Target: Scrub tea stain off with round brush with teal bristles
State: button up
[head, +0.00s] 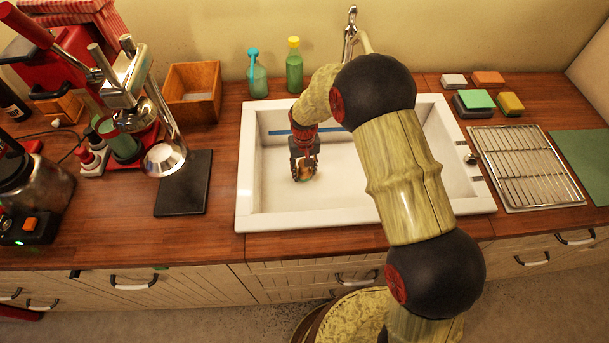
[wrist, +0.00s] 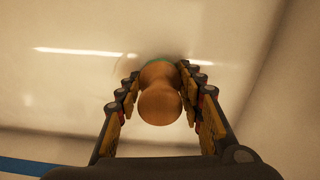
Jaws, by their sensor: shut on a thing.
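My gripper (head: 305,168) is down inside the white sink (head: 262,212), in its left half. It is shut on the wooden handle of the round brush (wrist: 160,98). In the wrist view the brush stands between the two fingers (wrist: 158,105), and a thin edge of teal bristles shows beyond the handle. The bristles are at or close to the sink floor; I cannot tell whether they touch. A faint brownish smudge, possibly the tea stain (wrist: 122,75), shows on the white surface to the left of the brush. Most of the bristles are hidden under the handle.
The sink walls surround my gripper, with the faucet (head: 350,35) behind. Two bottles (head: 294,66) stand behind the sink. Sponges (head: 474,101) and a wire rack (head: 525,165) lie on the right. A lever press (head: 165,155) stands on the left.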

jog(key=shift+w+f, duration=0.1)
jog(key=shift+w, duration=2.35)
jog(key=shift+r+p, duration=1.7)
jog(key=shift+r, duration=1.35)
notch_tip(320, 180, up, 3)
jog(key=shift+p, duration=1)
jog(key=shift+s, duration=0.1)
